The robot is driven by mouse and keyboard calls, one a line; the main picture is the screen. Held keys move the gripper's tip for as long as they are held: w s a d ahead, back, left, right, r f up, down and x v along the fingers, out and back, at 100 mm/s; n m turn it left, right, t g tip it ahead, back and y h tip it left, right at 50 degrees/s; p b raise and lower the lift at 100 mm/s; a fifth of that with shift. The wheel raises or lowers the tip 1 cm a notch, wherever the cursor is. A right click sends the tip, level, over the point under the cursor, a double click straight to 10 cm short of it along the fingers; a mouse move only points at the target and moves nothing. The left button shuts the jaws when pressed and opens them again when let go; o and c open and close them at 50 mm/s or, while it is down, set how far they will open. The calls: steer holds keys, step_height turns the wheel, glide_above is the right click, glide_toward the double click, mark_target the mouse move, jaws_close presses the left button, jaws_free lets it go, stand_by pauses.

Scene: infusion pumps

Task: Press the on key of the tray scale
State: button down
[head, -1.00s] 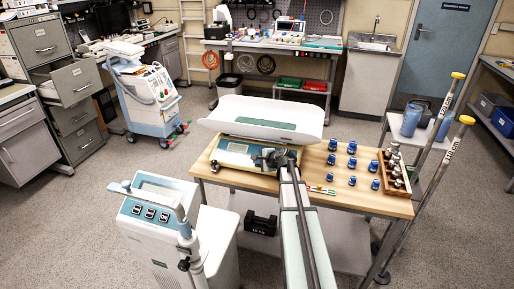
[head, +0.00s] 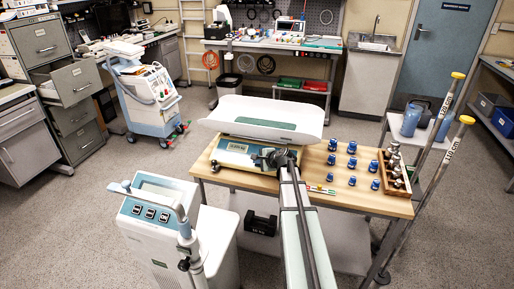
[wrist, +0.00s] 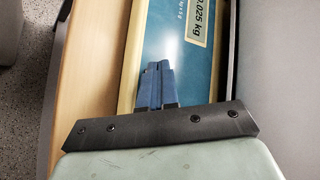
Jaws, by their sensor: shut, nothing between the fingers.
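The tray scale has a white curved pan (head: 262,114) above a cream base with a blue-green front panel (head: 236,150), and stands on the wooden table. My gripper (head: 268,160) is at the right part of this panel and hides some of it in the head view. In the wrist view, the shut blue fingers (wrist: 156,72) point at the blue panel (wrist: 208,70), over its cream border. No on key can be made out in either view; the fingers may cover it. I cannot tell whether the fingertips touch the panel.
Several blue weights (head: 352,163) stand on the table (head: 395,208) right of my arm, beside a wooden box (head: 404,186) of weights. Markers (head: 321,190) lie near the front edge. A white device (head: 155,215) with a pole stands at the front left.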

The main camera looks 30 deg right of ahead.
steer(key=shift+s+a+r, duration=0.1)
steer(key=shift+r, duration=0.25)
steer(key=shift+r, duration=0.1)
steer(key=r, duration=0.1)
steer(key=s+a+r, duration=0.1)
steer(key=r, duration=0.3)
steer(key=shift+s+a+r, duration=0.15)
steer(key=shift+s+a, duration=0.2)
